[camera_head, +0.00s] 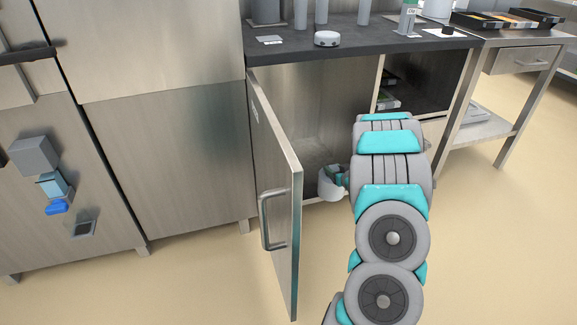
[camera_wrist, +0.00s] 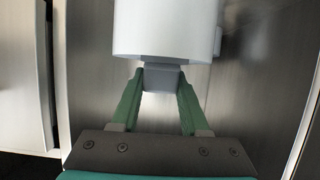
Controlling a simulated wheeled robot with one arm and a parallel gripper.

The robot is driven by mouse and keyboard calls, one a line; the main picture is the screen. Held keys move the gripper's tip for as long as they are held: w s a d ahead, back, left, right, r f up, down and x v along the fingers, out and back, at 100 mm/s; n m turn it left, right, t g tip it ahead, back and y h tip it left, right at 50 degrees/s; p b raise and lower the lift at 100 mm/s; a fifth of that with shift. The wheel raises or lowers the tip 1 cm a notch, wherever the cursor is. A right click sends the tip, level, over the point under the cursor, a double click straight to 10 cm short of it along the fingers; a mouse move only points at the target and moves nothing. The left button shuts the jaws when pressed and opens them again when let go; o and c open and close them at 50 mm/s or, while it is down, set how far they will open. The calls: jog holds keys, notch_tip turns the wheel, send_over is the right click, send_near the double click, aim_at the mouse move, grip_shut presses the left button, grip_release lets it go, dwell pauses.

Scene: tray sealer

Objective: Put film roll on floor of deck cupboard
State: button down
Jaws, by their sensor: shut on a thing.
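The white film roll (camera_head: 331,187) is at the open front of the deck cupboard, low near its floor (camera_head: 312,168). In the wrist view the roll (camera_wrist: 165,28) fills the top middle. My gripper's green fingers (camera_wrist: 161,82) are shut on a grey block-like part at the roll's near end. In the head view my gripper (camera_head: 346,177) shows only in part, beside my arm. The cupboard door (camera_head: 284,180) stands swung open to the left of the roll. I cannot tell whether the roll touches the floor. My arm hides the cupboard's right front.
The dark worktop (camera_head: 350,45) above holds a white puck (camera_head: 327,38), cups and a bottle. An open bay with trays (camera_head: 388,100) lies right of the cupboard. A steel side table (camera_head: 530,40) stands farther right. The cupboard's visible interior looks empty.

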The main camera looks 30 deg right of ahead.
jog(key=r+b+x, duration=0.1)
jog(key=b+x, duration=0.1)
jog(key=x, duration=1.4)
jog(key=shift+w+a+r, duration=0.2)
jog(key=shift+w+r, duration=0.05)
jog(key=shift+w, duration=0.35)
jog(key=shift+f, duration=0.15)
jog(key=shift+c, duration=2)
grip_release()
jog(key=p+v, duration=0.1)
jog(key=v, duration=1.1)
jog(key=shift+a, duration=0.1)
